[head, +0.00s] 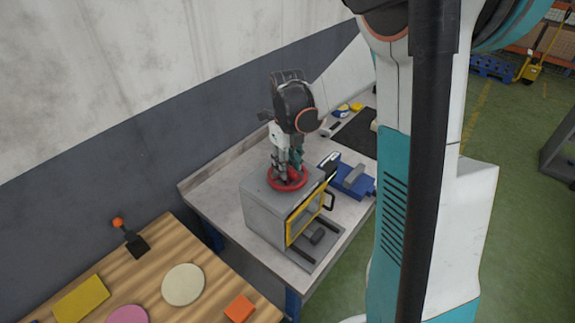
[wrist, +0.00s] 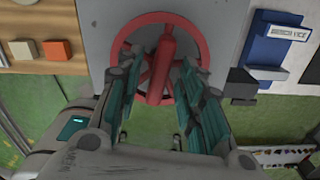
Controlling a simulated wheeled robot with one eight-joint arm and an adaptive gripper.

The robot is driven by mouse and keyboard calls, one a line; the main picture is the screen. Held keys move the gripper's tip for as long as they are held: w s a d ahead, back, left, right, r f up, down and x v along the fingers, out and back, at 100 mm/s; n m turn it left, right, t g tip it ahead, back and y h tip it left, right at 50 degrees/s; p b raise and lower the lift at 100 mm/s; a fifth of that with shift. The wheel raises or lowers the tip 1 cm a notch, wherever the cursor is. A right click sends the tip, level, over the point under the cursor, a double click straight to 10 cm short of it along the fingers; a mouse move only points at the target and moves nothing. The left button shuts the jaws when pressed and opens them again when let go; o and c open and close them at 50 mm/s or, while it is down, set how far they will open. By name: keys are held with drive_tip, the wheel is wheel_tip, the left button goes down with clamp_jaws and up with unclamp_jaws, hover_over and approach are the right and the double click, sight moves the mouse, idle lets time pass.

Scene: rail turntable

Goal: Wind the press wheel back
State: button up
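The red press wheel (head: 289,179) lies flat on top of a grey box-shaped press (head: 262,208). The press has a yellow-framed front (head: 306,217) with a dark handle. My gripper (head: 288,172) points down over the wheel from above. In the wrist view, the wheel (wrist: 203,37) shows its rim and spokes, with a thick red grip bar (wrist: 160,68) near its middle. My gripper's two teal-padded fingers (wrist: 162,80) stand apart, one on each side of this bar. I see gaps beside the bar; whether a pad touches it is unclear. Part of the rim is hidden behind the fingers.
A blue vice (head: 350,178) stands on the grey workbench (head: 212,190) right of the press. A black mat (head: 357,138) lies farther back. A wooden table (head: 160,250) at front left bears coloured pieces and a small orange-knobbed lever (head: 128,238). A wall runs behind.

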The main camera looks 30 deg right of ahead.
drive_tip(key=shift+f, duration=0.15)
drive_tip(key=shift+c, duration=0.2)
clamp_jaws()
